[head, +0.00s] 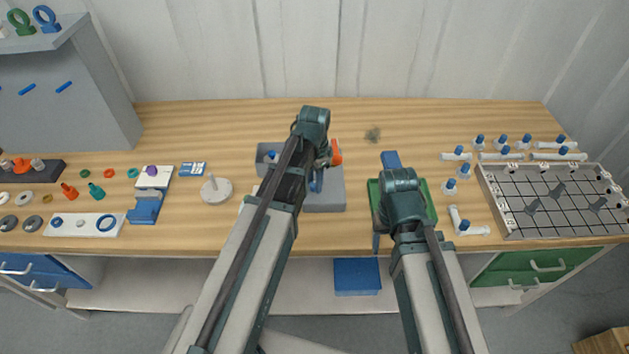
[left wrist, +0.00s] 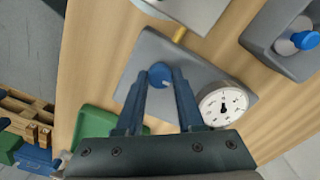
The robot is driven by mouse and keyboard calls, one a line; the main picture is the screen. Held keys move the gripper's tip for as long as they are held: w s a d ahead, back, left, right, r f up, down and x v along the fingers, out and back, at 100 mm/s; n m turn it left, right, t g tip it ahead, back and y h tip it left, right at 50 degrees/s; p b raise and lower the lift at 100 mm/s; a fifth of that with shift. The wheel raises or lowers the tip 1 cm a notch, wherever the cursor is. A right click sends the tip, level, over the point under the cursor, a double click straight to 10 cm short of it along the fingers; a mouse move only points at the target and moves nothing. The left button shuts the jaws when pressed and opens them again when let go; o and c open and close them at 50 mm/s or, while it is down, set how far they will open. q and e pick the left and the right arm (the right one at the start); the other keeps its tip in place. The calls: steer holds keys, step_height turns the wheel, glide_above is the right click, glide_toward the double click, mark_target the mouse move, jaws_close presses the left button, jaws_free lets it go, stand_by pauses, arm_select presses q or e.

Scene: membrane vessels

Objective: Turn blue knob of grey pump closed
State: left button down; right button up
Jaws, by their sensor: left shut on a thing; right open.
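The grey pump (head: 325,202) stands mid-table, largely covered by my left arm in the head view. In the left wrist view its flat grey base (left wrist: 203,75) carries a round blue knob (left wrist: 160,74) and a white dial gauge (left wrist: 222,104). My left gripper (left wrist: 161,78) has its two fingers on either side of the blue knob and is shut on it. It also shows over the pump in the head view (head: 318,180). My right gripper (head: 402,205) is open above a green tray (head: 432,213); its fingertips are mostly hidden.
An orange part (head: 336,152) stands behind the pump. A white disc with a peg (head: 216,189) stands to the left.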

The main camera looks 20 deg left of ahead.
mark_target(314, 183)
stand_by(0.5)
arm_select(q)
steer(key=c, duration=0.5)
jaws_free()
step_height(314, 183, up, 14)
steer(key=p, duration=1.3)
steer(key=shift+f+p, duration=0.1)
steer(key=shift+p, duration=0.3)
steer(key=s+d+f+n+b, duration=0.1)
steer(key=s+d+f+b, duration=0.2)
steer(key=s, duration=0.2)
steer(key=s+d+f+n+b, duration=0.1)
steer(key=s+d+f+b, duration=0.2)
steer(key=s+d, duration=0.1)
steer(key=s+d+f+n+y+b, duration=0.1)
steer(key=s+d+f+n+b, duration=0.1)
steer(key=s, duration=0.4)
steer(key=shift+d+f+b, duration=0.7)
steer(key=shift+d+b, duration=0.05)
steer(key=shift+d, duration=0.2)
